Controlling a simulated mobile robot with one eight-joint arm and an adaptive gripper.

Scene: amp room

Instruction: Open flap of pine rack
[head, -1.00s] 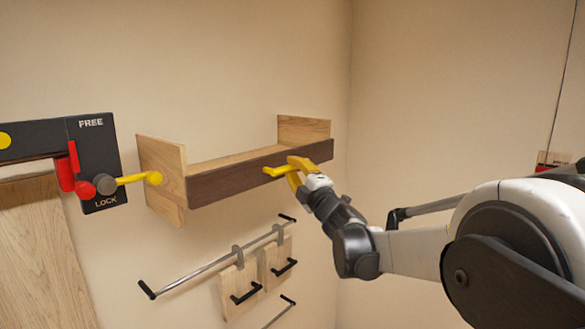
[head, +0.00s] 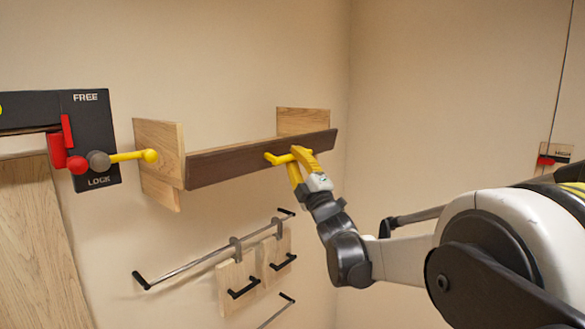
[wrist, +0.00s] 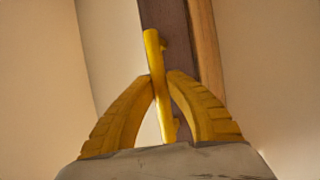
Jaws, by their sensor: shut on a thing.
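The pine rack (head: 158,138) is a light wood wall shelf with an upright panel at each end. Its flap (head: 225,163) is a long dark brown board along the front. It looks tilted, with its upper edge covering most of the shelf behind. A yellow handle (head: 277,159) sticks out near the flap's right end. My gripper (head: 297,157) has yellow fingers and is shut on this handle. In the wrist view, the fingers (wrist: 160,88) close around the yellow handle (wrist: 151,47), with the dark flap (wrist: 165,18) behind. The fingers hide part of the handle.
Left of the rack is a black lock block (head: 92,130) with red parts and a yellow-tipped lever (head: 135,156) close to the rack's left panel. Below hang a metal rail (head: 190,267) and wooden boards with black handles (head: 240,287). A side wall stands right of my arm.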

